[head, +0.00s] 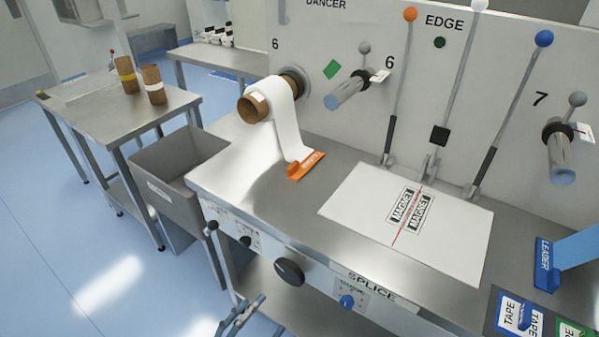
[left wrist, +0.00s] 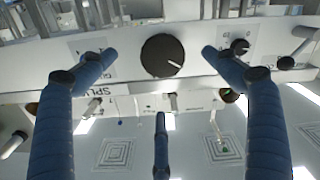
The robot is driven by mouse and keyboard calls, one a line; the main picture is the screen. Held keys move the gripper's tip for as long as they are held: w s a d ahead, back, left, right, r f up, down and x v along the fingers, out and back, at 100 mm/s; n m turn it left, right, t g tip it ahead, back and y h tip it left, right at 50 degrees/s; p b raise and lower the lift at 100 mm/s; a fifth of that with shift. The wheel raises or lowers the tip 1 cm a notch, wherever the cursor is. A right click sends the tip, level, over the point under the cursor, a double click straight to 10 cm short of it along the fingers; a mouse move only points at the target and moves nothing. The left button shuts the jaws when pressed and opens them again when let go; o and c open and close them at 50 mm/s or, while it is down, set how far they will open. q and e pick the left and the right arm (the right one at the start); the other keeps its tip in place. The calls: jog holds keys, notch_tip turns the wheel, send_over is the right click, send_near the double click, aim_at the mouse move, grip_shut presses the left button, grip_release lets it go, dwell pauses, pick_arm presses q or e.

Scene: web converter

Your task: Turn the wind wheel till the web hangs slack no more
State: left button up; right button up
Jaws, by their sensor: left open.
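A large round black knob (head: 289,271), which looks like the wind wheel, sits on the front rail of the machine. It also shows in the left wrist view (left wrist: 162,55), with a white line on its face. My left gripper (head: 243,314) is open and empty, below and left of the knob in the head view. In the left wrist view its blue fingers spread to either side of the knob, with a third finger below; contact is not visible. The white web (head: 287,125) hangs from a roll (head: 254,106) down to an orange clamp (head: 306,165) on the tabletop.
A smaller black knob (head: 246,241) and a blue knob (head: 347,301) flank the large one. A grey bin (head: 165,187) stands left of the machine. A white splice plate (head: 350,200), upright levers and a blue LEADER clamp (head: 544,265) are at right.

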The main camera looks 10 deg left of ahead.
aim_at(287, 275)
pick_arm(q)
jog(key=w+d+m, duration=0.1)
jog(key=w, duration=0.2)
jog(key=w+d+m+p, duration=0.1)
jog(key=w+m, duration=0.1)
jog(key=w, duration=0.2)
jog(key=w+d+m+p, duration=0.1)
jog(key=w, duration=0.3)
jog(key=shift+w+d+r+m, duration=0.1)
jog(key=shift+d+r+m, duration=0.2)
jog(key=shift+r, duration=0.1)
dwell(0.4)
jog(key=c, duration=1.2)
